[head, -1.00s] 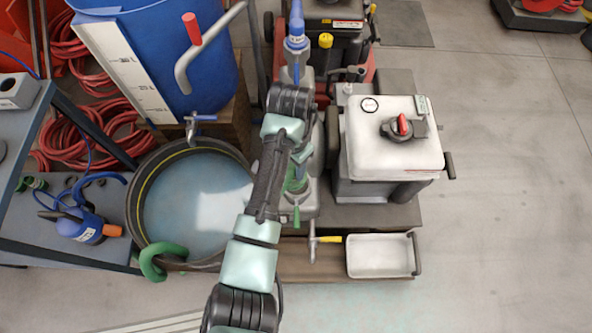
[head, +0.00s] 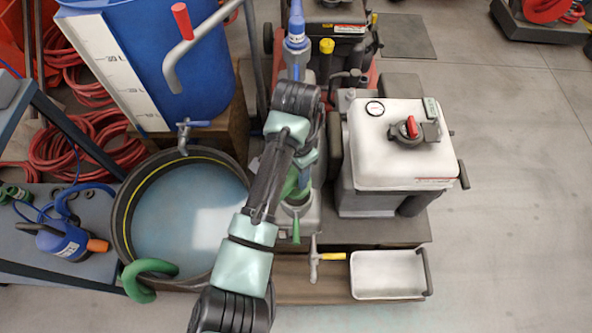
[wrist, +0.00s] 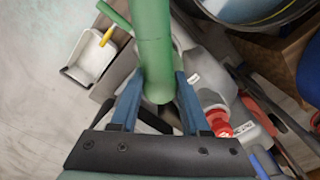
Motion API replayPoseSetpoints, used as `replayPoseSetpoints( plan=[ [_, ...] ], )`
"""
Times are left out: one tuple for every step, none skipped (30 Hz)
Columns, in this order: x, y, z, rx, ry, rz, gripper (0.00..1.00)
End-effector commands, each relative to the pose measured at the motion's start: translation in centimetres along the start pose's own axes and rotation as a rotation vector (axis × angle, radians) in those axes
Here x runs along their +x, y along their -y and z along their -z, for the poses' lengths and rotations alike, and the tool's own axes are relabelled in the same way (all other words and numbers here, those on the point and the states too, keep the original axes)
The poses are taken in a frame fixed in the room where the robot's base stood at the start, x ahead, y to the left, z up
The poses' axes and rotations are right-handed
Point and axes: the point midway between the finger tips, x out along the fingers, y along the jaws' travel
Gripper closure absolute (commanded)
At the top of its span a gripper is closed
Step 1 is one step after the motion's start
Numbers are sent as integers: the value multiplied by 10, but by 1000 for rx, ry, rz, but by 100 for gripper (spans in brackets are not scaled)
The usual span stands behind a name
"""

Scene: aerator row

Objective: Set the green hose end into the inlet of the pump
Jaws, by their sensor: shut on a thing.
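The green hose (wrist: 153,40) fills the top middle of the wrist view, held between the blue fingers of my gripper (wrist: 160,78). In the head view, a bit of green (head: 291,186) shows beside my arm, which hides the gripper and most of the hose end there. A grey machine (head: 309,214) with a green lever (head: 296,230) stands under my arm. I take it for the pump but cannot tell for sure. Its inlet is hidden in the head view. The wrist view shows a grey body and a red fitting (wrist: 218,120) right of the fingers.
A round water tub (head: 120,215) stands left, with a green hose loop (head: 143,281) over its rim. A white-lidded unit (head: 385,160) stands right, close by. Floor at right is clear.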

Motion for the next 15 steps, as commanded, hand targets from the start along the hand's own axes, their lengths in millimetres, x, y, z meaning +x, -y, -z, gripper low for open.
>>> replayPoseSetpoints(
  plan=[
    [8,0,0,0,-1,1,100],
    [10,0,0,0,-1,1,100],
    [12,0,0,0,-1,1,100],
    [14,0,0,0,-1,1,100],
    [16,0,0,0,-1,1,100],
    [16,0,0,0,-1,2,100],
    [13,0,0,0,-1,2,100],
    [13,0,0,0,-1,1,100],
    [13,0,0,0,-1,1,100],
    [13,0,0,0,-1,1,100],
    [13,0,0,0,-1,1,100],
    [13,0,0,0,-1,1,100],
    [12,0,0,0,0,1,100],
    [12,0,0,0,0,1,100],
    [12,0,0,0,0,1,100]
  ],
)
